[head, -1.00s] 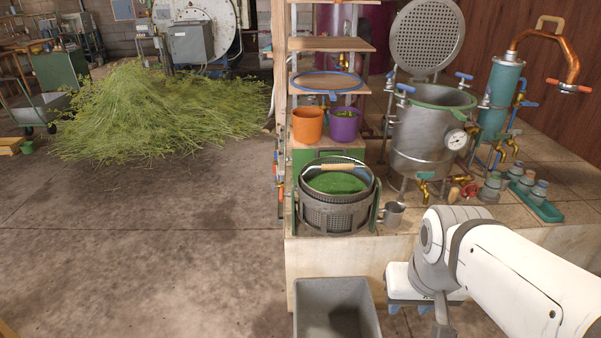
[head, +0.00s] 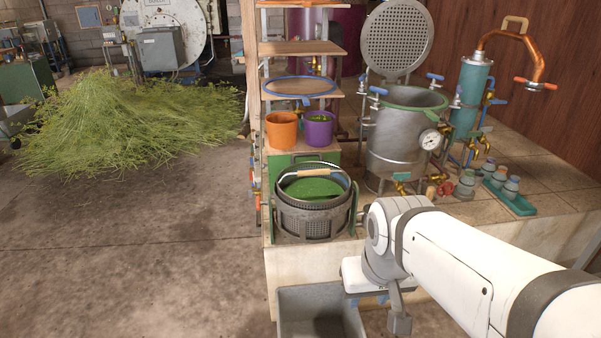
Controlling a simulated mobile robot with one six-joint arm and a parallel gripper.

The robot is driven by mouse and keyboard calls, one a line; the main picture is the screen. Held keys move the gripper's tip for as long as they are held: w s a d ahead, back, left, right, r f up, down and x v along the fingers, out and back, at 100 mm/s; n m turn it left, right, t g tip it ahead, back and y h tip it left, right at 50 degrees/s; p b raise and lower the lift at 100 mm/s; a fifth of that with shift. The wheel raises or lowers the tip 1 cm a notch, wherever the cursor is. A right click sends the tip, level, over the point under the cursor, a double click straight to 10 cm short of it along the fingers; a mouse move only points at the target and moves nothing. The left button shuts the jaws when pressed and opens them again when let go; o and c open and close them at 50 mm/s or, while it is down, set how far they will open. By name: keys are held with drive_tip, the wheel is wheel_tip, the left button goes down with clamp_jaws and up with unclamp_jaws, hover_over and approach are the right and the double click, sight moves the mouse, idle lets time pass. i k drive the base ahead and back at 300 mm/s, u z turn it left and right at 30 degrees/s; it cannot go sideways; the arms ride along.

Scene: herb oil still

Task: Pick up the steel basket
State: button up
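The steel basket (head: 311,221) is a dark perforated pail with green material in it. It sits upright in a green-sided stand at the left front corner of the tiled bench. Its wire handle is up, with a light wooden grip (head: 313,173) above the green contents. My gripper (head: 399,322) is low at the front of the bench, below and right of the basket, pointing down and apart from it. Only part of its end shows below my white arm, so its fingers' opening is unclear.
A grey bin (head: 318,312) stands on the floor before the bench. Orange (head: 282,131) and purple (head: 318,131) pots stand behind the basket. A steel pot still (head: 394,145) with a raised perforated lid (head: 396,42) is to the right.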

sight(309, 185)
drive_tip(key=i, duration=0.9)
drive_tip(key=u, duration=0.05)
